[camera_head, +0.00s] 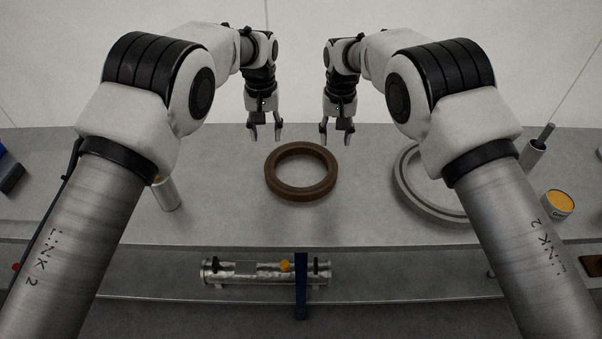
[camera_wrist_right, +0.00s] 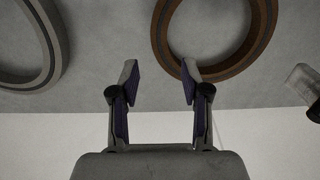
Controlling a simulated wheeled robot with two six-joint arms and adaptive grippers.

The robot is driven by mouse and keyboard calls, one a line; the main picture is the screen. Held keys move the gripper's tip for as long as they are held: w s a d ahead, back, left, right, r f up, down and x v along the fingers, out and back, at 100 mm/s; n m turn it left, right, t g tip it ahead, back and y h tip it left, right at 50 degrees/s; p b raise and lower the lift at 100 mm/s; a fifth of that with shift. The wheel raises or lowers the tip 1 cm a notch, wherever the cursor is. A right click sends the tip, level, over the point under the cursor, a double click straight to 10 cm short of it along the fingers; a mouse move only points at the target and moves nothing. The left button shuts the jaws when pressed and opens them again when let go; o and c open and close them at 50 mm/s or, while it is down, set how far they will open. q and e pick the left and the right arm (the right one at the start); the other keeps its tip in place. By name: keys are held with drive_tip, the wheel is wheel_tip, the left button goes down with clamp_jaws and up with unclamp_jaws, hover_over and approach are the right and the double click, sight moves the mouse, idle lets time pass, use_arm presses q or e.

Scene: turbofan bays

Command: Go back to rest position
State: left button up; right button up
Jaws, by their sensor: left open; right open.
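My left gripper (camera_head: 264,135) is open and empty, pointing down above the back part of the table. My right gripper (camera_head: 336,136) is also open and empty, to the right of the left one; its spread fingers show in the right wrist view (camera_wrist_right: 160,82). A brown ring (camera_head: 301,194) lies flat on the grey table, in front of and between both grippers. It also shows in the right wrist view (camera_wrist_right: 159,45). A larger light grey ring (camera_head: 413,200) lies to the right, partly hidden by my right arm.
The grey table (camera_head: 240,225) is clear around the brown ring. A pale cylinder (camera_head: 166,193) stands at left, partly behind my left arm. At right are a yellow-topped can (camera_head: 558,205) and a cup holding a dark rod (camera_head: 534,151). A metal tube (camera_head: 235,273) lies below the front edge.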

drive_tip(key=shift+r, duration=0.7)
